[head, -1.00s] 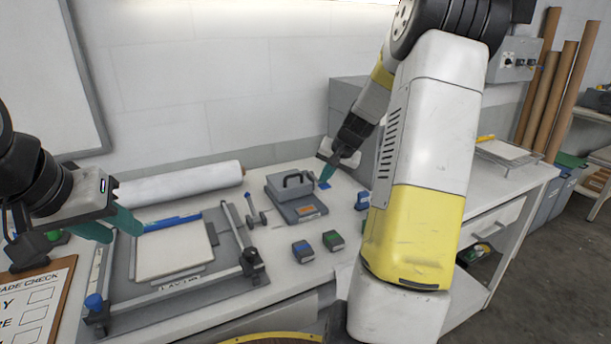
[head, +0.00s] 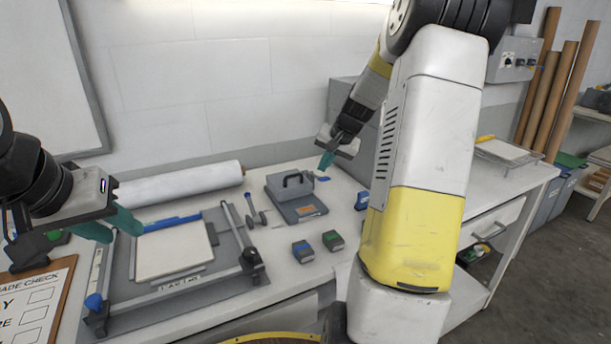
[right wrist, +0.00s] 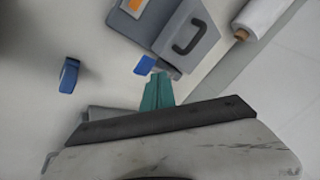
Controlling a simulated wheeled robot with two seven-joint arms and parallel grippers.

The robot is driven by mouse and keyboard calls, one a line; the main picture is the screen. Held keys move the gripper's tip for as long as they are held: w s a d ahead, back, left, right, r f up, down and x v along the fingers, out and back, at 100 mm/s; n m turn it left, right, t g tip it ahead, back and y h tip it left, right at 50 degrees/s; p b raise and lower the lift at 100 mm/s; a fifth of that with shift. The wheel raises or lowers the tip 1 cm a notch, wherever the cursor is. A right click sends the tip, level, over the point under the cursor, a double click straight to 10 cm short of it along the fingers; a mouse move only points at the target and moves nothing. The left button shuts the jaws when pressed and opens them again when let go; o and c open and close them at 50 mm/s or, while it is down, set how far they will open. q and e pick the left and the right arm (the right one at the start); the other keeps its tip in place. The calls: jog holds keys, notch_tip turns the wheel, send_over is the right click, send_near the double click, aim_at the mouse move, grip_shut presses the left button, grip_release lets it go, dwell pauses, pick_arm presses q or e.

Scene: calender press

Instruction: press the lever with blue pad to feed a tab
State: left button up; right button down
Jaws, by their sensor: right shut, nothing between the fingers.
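A grey box with a dark carry handle (head: 291,188) stands on the bench near the wall. A blue pad (head: 323,179) sticks out at its right side; it also shows in the right wrist view (right wrist: 145,64). The lever under the pad is hard to make out. My right gripper (head: 325,160) is shut and empty, its green fingertips just above the pad and apart from it in the head view. In the right wrist view the fingertips (right wrist: 157,90) appear close beside the pad. My left gripper (head: 108,228) is open and empty at the left, over the bench.
A white roll (head: 180,185) lies along the wall. A trimmer board with white sheets (head: 172,250) is at the left.

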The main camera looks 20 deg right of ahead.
jog(key=shift+w+r, duration=0.2)
jog(key=shift+r, duration=0.6)
jog(key=shift+w+r, duration=0.2)
jog(key=shift+r, duration=0.6)
jog(key=shift+w+r, duration=0.2)
jog(key=shift+r, duration=0.6)
jog(key=shift+s+a+r, duration=0.15)
jog(key=shift+a+r, duration=0.05)
jog(key=shift+a, duration=0.05)
jog(key=s+a+r+n, duration=0.2)
jog(key=s+a+r, duration=0.2)
jog(key=s+a, duration=0.3)
jog(key=s+a+r+n, duration=0.2)
jog(key=s+a+r, duration=0.25)
jog(key=s, duration=0.35)
jog(key=s+a+f+n, duration=0.1)
jog(key=s+a, duration=0.1)
jog(key=s, duration=0.6)
jog(key=s+a+f+n, duration=0.2)
jog(key=s+a, duration=0.1)
jog(key=s, duration=0.5)
jog(key=shift+s+a, duration=0.15)
jog(key=shift+a, duration=0.05)
